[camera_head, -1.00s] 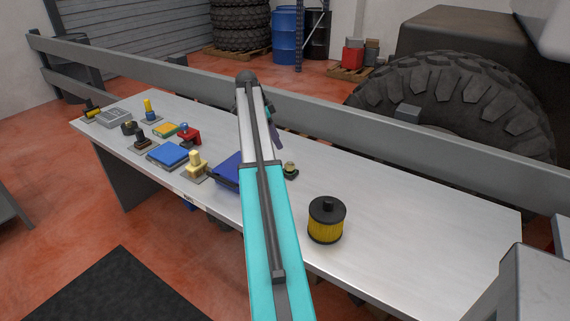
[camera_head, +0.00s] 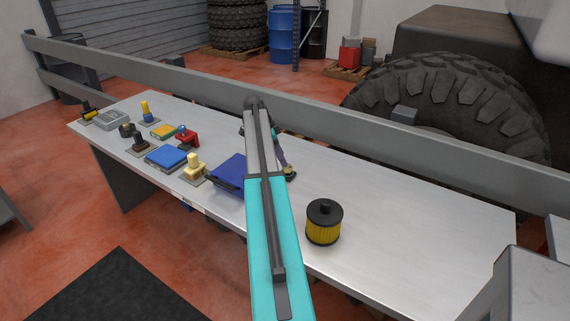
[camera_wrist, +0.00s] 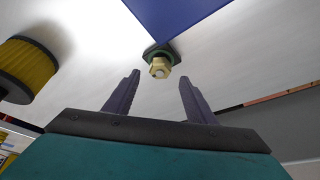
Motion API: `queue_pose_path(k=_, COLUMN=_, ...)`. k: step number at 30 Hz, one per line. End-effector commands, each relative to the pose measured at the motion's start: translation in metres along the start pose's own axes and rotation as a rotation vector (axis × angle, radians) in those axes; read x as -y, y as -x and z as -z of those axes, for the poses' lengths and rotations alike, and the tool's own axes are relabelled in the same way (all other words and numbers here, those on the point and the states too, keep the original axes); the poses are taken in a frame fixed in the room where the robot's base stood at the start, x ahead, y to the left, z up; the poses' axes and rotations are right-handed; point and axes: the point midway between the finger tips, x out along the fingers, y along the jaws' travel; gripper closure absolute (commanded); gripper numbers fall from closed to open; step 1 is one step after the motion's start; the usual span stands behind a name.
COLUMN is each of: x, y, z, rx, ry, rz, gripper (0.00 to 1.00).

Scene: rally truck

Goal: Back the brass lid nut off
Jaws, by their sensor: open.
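The brass lid nut (camera_wrist: 160,68) sits on a dark green base (camera_wrist: 163,52) at the corner of a blue box (camera_wrist: 183,16) in the wrist view. My gripper (camera_wrist: 159,80) is open, its two purple fingers one on each side of the nut in the picture. I see no finger touching the nut, and the depth gap is hard to judge. In the head view the nut (camera_head: 290,172) is small, just right of my arm, with a purple finger (camera_head: 282,158) close to it. My arm hides part of the blue box (camera_head: 229,173).
A black and yellow filter (camera_head: 324,222) stands on the metal bench (camera_head: 420,225) at the right of my arm. Several coloured fixtures stand on the left, among them a blue pad (camera_head: 167,157) and a yellow block (camera_head: 194,164). A grey rail (camera_head: 330,115) runs along the back.

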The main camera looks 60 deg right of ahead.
Motion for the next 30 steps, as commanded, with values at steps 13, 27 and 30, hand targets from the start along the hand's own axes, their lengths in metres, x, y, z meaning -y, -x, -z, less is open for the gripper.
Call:
queue_pose_path(k=13, x=0.000, y=-0.049, z=-0.001, rx=0.000, ry=0.001, rz=0.000, gripper=0.50)
queue_pose_path(k=27, x=0.000, y=-0.057, z=-0.002, rx=0.000, ry=0.002, rz=0.001, gripper=0.50)
queue_pose_path(k=30, x=0.000, y=-0.056, z=-0.002, rx=0.000, ry=0.002, rz=0.001, gripper=0.66)
